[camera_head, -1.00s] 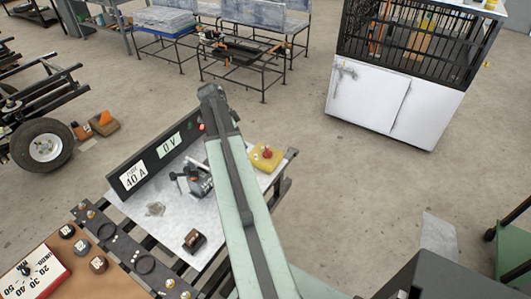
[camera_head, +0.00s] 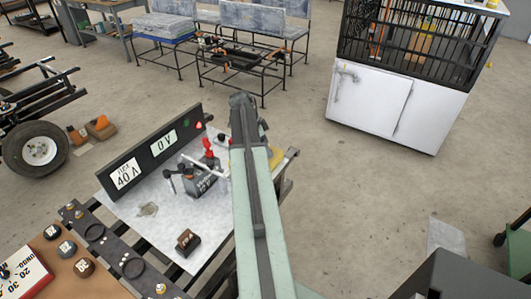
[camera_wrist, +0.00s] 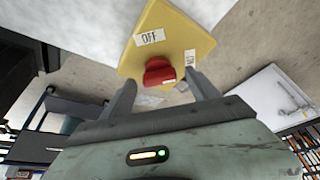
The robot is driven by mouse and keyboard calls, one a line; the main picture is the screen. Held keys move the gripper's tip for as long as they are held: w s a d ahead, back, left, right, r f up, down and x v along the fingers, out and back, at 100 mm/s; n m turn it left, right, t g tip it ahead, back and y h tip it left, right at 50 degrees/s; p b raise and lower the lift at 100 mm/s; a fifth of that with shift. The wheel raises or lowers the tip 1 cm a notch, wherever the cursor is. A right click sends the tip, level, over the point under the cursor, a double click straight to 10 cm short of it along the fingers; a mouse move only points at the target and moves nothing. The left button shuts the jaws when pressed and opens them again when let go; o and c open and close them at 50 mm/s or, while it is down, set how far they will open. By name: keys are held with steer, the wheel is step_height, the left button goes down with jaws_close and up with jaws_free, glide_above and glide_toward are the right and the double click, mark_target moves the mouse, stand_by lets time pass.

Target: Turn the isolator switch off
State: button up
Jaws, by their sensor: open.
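The isolator switch is a yellow box (camera_wrist: 180,38) with a red knob (camera_wrist: 160,72) on its face. One label reads OFF (camera_wrist: 150,37); a smaller label (camera_wrist: 189,57) sits to the right, its text hard to read. My gripper (camera_wrist: 158,86) is open, with its two fingers on either side of the knob in the wrist view. I cannot tell whether either finger touches it. In the head view only a strip of the yellow box (camera_head: 238,162) shows; my arm hides the rest, including the knob and my fingers.
The bench top (camera_head: 220,228) also carries a black meter panel (camera_head: 148,158) reading 0 V, a grey device (camera_head: 200,182) with red and black parts, and a small dark block (camera_head: 187,241). A white cabinet (camera_head: 380,103) stands farther back. Open floor lies right of the bench.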

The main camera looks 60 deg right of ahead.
steer(key=c, duration=1.4)
steer(key=shift+o, duration=0.2)
steer(key=shift+n, duration=0.3)
steer(key=n, duration=0.1)
steer(key=n+t, duration=0.1)
steer(key=n, duration=0.1)
steer(key=shift+s+a+h, duration=0.15)
steer(key=shift+s+h, duration=0.05)
steer(key=shift+h, duration=0.2)
steer(key=n+t, duration=0.1)
steer(key=n, duration=0.2)
steer(key=n+t, duration=0.1)
steer(key=n, duration=0.1)
steer(key=shift+s+n+t, duration=0.1)
steer(key=shift+n+t, duration=0.2)
steer(key=shift+n, duration=0.1)
steer(key=n, duration=0.2)
steer(key=n+t, duration=0.1)
steer(key=n, duration=0.1)
steer(key=shift+s+n+t, duration=0.1)
steer(key=shift+n+t, duration=0.2)
steer(key=shift+n+t+y, duration=0.4)
steer(key=shift+n+t, duration=0.2)
steer(key=shift+n, duration=1.6)
